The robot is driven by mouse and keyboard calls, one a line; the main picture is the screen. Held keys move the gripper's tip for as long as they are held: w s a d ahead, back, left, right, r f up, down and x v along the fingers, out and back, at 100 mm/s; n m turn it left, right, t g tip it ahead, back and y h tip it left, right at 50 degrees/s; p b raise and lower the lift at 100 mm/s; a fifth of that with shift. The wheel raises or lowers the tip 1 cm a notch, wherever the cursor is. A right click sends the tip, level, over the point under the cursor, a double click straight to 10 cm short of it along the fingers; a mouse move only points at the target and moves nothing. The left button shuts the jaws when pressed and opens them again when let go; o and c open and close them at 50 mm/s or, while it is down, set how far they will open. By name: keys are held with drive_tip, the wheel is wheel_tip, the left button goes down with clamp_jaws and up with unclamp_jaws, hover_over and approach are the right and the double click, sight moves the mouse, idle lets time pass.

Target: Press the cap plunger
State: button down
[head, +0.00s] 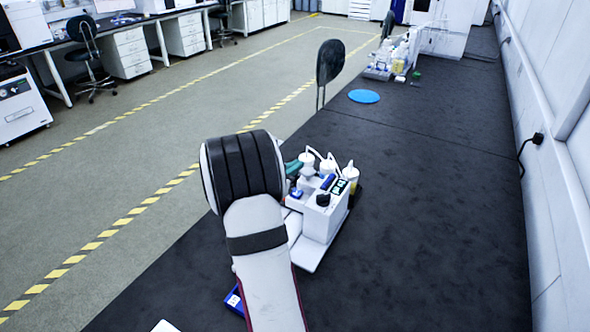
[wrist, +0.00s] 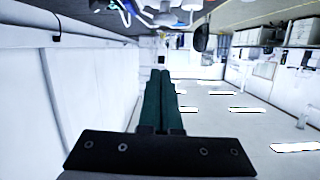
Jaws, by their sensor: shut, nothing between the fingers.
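A white chromatography unit (head: 318,212) stands on the dark bench in the head view, with white bottles (head: 350,172) and a black knob (head: 323,200) on it. A white cap-like part (head: 307,160) shows at its left top; I cannot tell if it is the cap plunger. My gripper (head: 296,167) has dark green fingers, partly hidden by my arm, close beside that part in the picture; contact cannot be told. In the wrist view my gripper (wrist: 160,75) is shut and empty. White and blue parts (wrist: 165,10) show at that view's top edge, cut off.
A blue disc (head: 364,96) lies farther along the bench, near a second group of bottles (head: 395,60). A blue tray (head: 235,300) is partly hidden by my arm. The bench right of the unit is clear up to the white wall (head: 545,130).

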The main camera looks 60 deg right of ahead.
hover_over(306, 170)
drive_tip(key=s+a, duration=0.1)
drive_tip(key=a, duration=0.2)
drive_tip(key=f, duration=0.4)
drive_tip(key=shift+d+f, duration=0.35)
drive_tip(key=shift+f, duration=0.5)
drive_tip(key=shift+f, duration=0.1)
